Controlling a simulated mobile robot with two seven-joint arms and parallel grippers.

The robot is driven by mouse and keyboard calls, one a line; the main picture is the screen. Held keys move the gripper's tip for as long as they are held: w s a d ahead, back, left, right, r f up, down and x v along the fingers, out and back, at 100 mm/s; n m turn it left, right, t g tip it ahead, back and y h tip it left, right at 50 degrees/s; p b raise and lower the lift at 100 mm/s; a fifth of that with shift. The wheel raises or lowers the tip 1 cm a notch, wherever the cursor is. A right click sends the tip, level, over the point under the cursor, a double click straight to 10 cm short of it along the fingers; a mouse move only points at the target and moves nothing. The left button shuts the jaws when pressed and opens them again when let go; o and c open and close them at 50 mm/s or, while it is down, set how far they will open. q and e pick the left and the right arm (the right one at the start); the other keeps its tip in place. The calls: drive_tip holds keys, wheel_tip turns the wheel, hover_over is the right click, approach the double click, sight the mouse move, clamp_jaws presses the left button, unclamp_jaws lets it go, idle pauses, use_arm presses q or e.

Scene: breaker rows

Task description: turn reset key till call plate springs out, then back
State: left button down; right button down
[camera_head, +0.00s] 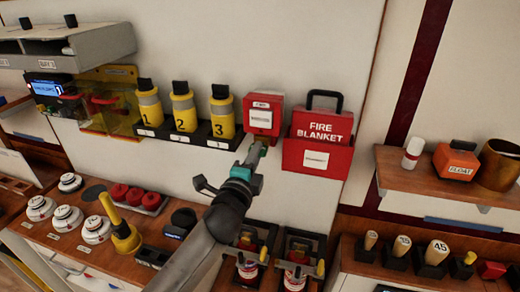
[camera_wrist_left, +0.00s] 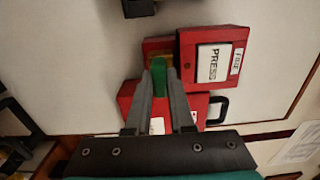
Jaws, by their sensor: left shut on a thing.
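The red fire call point (camera_head: 263,115) is on the white wall, right of the numbered yellow torches. In the left wrist view its red box (camera_wrist_left: 186,40) has a white call plate (camera_wrist_left: 213,63) marked PRESS. I cannot tell whether the plate is flush or out. The green reset key (camera_wrist_left: 159,76) stands at a brassy lock patch beside the plate. My left gripper (camera_head: 254,155) is just below the box, its fingers (camera_wrist_left: 160,84) shut on the key. The key's tip and its turn angle are not clear. My right gripper is not in view.
The red fire blanket box (camera_head: 316,158) with a black handle hangs close right of the call point. The black torch rack (camera_head: 190,136) is close left. A wooden shelf (camera_head: 400,185) is at right.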

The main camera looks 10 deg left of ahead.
use_arm(q)
drive_tip(key=c, duration=1)
unclamp_jaws()
drive_tip(key=shift+a+f, duration=0.1)
drive_tip(key=shift+f, duration=0.05)
drive_tip(key=o, duration=0.3)
drive_tip(key=s, duration=1.2)
drive_tip(key=s+a+f+n+g+b, duration=0.1)
drive_tip(key=s+f+n+g+b, duration=0.15)
drive_tip(key=f, duration=1.25)
drive_tip(key=s+a+f+n+g+b, duration=0.1)
drive_tip(key=s+f+n+g+b, duration=0.2)
drive_tip(key=f, duration=1.1)
drive_tip(key=s+a+f+n+g+b, duration=0.1)
drive_tip(key=s+f+n+g+b, duration=0.3)
drive_tip(key=f, duration=1.1)
drive_tip(key=s+a+f+n+g+b, duration=0.1)
drive_tip(key=s+f+n+g+b, duration=0.5)
drive_tip(key=s+f, duration=2.2)
drive_tip(key=s+g+b, duration=0.1)
drive_tip(key=s+b, duration=0.1)
drive_tip(key=b, duration=0.1)
drive_tip(key=shift+s+a+f+n+y+b, duration=0.15)
drive_tip(key=shift+s+f+n+y+b, duration=0.1)
drive_tip(key=shift+n+y+b, duration=0.1)
